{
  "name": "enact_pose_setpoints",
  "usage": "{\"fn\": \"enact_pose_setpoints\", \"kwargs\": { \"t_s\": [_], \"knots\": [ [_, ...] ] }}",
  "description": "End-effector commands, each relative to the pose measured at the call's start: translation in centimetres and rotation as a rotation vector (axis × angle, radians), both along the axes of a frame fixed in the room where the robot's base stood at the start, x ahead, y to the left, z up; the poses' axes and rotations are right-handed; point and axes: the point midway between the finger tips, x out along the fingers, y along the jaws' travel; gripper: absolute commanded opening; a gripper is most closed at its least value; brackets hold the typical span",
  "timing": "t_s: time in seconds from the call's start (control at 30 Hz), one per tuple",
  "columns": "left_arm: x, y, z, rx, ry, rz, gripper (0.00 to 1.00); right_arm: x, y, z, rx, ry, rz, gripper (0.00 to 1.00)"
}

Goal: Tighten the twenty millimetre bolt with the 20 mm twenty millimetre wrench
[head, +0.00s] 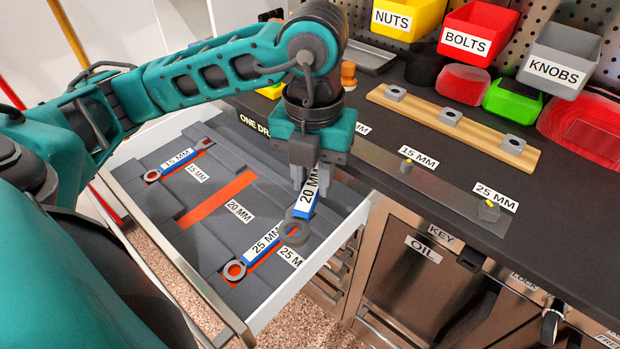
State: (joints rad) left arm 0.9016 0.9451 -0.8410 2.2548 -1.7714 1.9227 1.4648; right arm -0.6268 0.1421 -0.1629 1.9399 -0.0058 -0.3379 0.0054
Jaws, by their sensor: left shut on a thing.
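My left gripper (309,182) is shut on the blue handle of the 20 mm wrench (294,231). The wrench hangs tilted above the open drawer, its grey ring end lowest. The orange 20 MM slot (218,199) in the drawer is empty. On the bench, a metal strip (448,193) carries bolts. One stands by the 15 MM label (406,165) and a larger one by the 25 MM label (488,210). A third label ends in "MM", its number hidden behind my gripper. No bolt shows beside it, so the 20 mm bolt is not visible. My right gripper is out of view.
The 15 mm wrench (176,160) and 25 mm wrench (260,245) lie in the drawer (136,200). A wooden strip with several nuts (450,117) lies behind the bolt strip. Labelled bins, such as BOLTS (465,42), hang at the back. Bare bench lies at the right.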

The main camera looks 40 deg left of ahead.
Motion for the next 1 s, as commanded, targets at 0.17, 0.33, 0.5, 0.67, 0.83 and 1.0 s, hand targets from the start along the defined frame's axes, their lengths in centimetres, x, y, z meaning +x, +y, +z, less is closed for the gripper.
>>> {"fn": "enact_pose_setpoints", "kwargs": {
  "t_s": [0.17,0.33,0.5,0.67,0.83,1.0],
  "knots": [
    [0.8,0.3,-1.6,0.000,-0.002,0.001,0.00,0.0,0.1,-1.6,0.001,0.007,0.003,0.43],
    [2.0,0.6,-1.5,-0.001,-0.003,0.002,0.00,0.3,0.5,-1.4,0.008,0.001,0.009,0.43],
    [3.3,1.1,-1.4,-0.001,-0.003,0.002,0.00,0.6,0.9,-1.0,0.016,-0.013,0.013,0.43],
    [4.5,1.5,-1.4,-0.001,-0.003,0.003,0.00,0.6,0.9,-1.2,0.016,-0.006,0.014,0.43],
    [5.7,1.9,-1.4,-0.001,-0.003,0.002,0.00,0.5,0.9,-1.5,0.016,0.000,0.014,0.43],
    [6.3,2.1,-1.4,0.000,-0.002,0.001,0.00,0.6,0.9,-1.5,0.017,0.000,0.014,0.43]
  ]
}}
